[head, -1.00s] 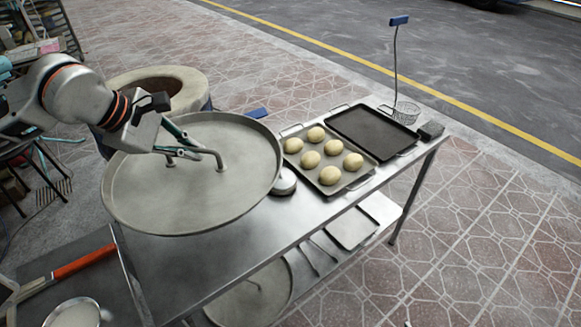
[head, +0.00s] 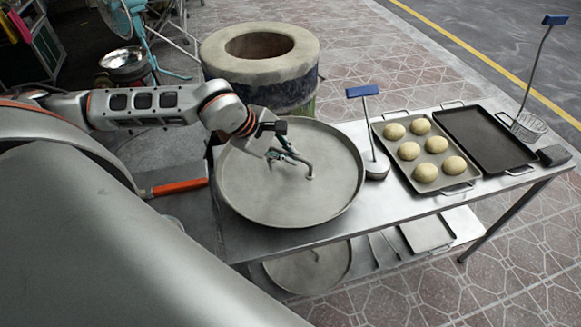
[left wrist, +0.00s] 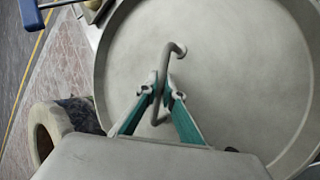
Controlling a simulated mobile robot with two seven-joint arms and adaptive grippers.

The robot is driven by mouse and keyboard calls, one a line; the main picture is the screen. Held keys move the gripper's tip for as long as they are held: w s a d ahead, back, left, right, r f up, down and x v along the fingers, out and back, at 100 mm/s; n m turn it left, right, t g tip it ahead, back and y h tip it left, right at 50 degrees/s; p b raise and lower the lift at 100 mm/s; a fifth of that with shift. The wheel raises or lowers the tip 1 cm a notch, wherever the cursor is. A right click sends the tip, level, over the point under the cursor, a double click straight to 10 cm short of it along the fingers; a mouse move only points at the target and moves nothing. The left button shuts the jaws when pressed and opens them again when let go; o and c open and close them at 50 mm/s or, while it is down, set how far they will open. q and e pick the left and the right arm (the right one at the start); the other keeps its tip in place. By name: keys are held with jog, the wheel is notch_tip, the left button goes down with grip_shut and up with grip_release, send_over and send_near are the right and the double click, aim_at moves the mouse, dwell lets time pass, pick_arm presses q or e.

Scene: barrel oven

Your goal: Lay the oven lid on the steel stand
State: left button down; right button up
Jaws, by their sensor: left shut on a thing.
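The oven lid (head: 325,190) is a large round grey metal disc with a low rim and a bent rod handle (head: 309,170). It looks level, over the left end of the steel stand (head: 390,205), a long table. I cannot tell whether its underside touches the steel. My left gripper (head: 290,159) is shut on the handle. In the left wrist view the gripper's green fingers (left wrist: 163,95) close on the handle rod, and the lid (left wrist: 235,70) fills most of the picture. The lid hides the stand's left end. My right gripper is not in view.
The open barrel oven (head: 262,85) stands behind the lid. A blue-handled tool (head: 371,130) stands upright just right of the lid. Farther right are a tray of buns (head: 412,178) and a dark empty tray (head: 485,137). Another round lid (head: 308,270) lies on the lower shelf.

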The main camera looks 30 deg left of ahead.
aim_at(290, 167)
pick_arm(q)
jog(key=shift+f, duration=2.45)
jog(key=c, duration=2.2)
grip_release()
jog(key=shift+f, duration=0.1)
jog(key=v, duration=1.2)
jog(key=shift+b, duration=0.3)
jog(key=shift+s+d, duration=0.1)
